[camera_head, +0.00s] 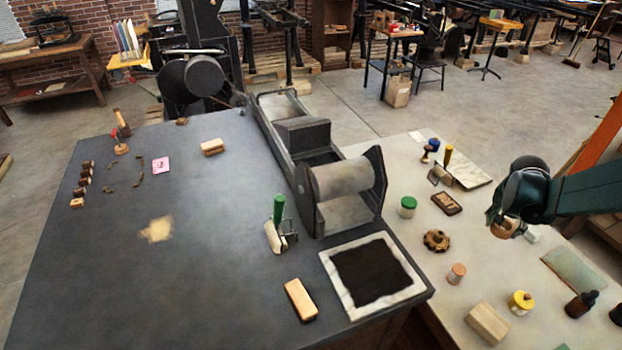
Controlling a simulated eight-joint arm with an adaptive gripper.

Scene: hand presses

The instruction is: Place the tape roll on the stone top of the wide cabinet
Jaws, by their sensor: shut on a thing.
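My gripper (497,222) is at the right, above the light beige top (410,305). It is shut on a small tan-brown roll, the tape roll (504,229), partly hidden by the fingers. The roll seems held above the surface, though the gap is hard to judge. Left of the light top is a wide, dark grey, stone-like top (150,285), with brown cabinet wood just showing below its front right edge.
The dark top carries a roller press (345,190), a green-handled tool (278,215), a framed dark slab (372,275) and a wooden block (300,300). Its left middle is largely clear. Jars, a brown notched ring (437,240) and a beige block (487,324) crowd the light top.

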